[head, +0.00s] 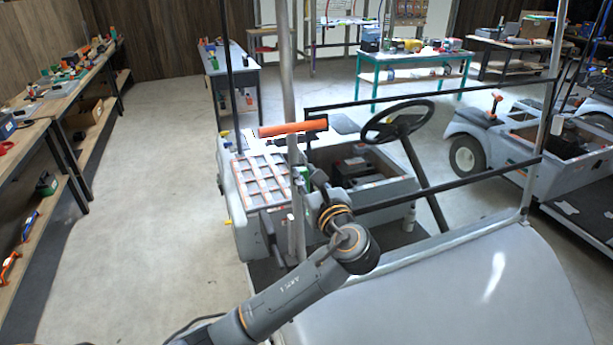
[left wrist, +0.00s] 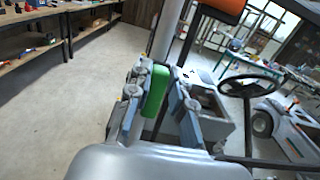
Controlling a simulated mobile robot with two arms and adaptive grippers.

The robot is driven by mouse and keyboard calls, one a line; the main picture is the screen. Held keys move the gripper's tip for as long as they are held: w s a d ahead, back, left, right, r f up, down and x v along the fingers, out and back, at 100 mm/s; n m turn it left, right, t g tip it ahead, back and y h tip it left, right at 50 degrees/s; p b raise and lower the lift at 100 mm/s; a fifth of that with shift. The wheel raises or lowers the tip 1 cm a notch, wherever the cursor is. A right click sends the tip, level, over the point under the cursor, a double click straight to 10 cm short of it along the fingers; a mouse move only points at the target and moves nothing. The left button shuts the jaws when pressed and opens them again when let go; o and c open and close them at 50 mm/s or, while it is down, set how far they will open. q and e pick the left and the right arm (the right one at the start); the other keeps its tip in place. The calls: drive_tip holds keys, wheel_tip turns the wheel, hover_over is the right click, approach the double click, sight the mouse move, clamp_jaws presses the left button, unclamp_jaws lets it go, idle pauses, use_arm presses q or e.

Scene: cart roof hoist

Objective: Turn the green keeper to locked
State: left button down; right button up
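The green keeper (left wrist: 155,92) is an upright green block beside the grey post in the left wrist view. In the head view only a small green part (head: 306,174) shows beside the post, the rest hidden by my gripper. My left gripper (head: 311,187) is at the keeper. In the left wrist view its two fingers (left wrist: 159,84) stand apart on either side of the green block. The left finger looks close to it or touching; a dark gap shows toward the right finger. An orange bar (head: 292,129) is above the keeper. My right gripper is not in view.
The cart has a steering wheel (head: 398,122), a slatted rack (head: 263,182) and a grey front panel (head: 470,300). Dark rails and posts surround the gripper. A second cart (head: 500,140) stands at the right. Open floor (head: 150,180) lies at the left, beside shelves.

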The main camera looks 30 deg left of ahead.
use_arm(q)
drive_tip(key=shift+n, duration=0.5)
drive_tip(key=n+g, duration=0.1)
drive_tip(key=n, duration=0.2)
drive_tip(key=shift+s+y, duration=0.1)
drive_tip(key=shift+y, duration=0.2)
drive_tip(key=n+g+b, duration=0.1)
drive_tip(key=n, duration=0.3)
drive_tip(key=shift+f+n, duration=0.15)
drive_tip(key=shift+n, duration=0.15)
drive_tip(key=n+g+b, duration=0.1)
drive_tip(key=n, duration=0.4)
drive_tip(key=shift+s+f+b, duration=0.1)
drive_tip(key=shift+b, duration=0.3)
drive_tip(key=n+g+b, duration=0.1)
drive_tip(key=n, duration=0.3)
drive_tip(key=shift+a, duration=0.1)
drive_tip(key=shift+n+b, duration=0.3)
drive_tip(key=shift+n, duration=0.1)
drive_tip(key=c, duration=1.2)
unclamp_jaws()
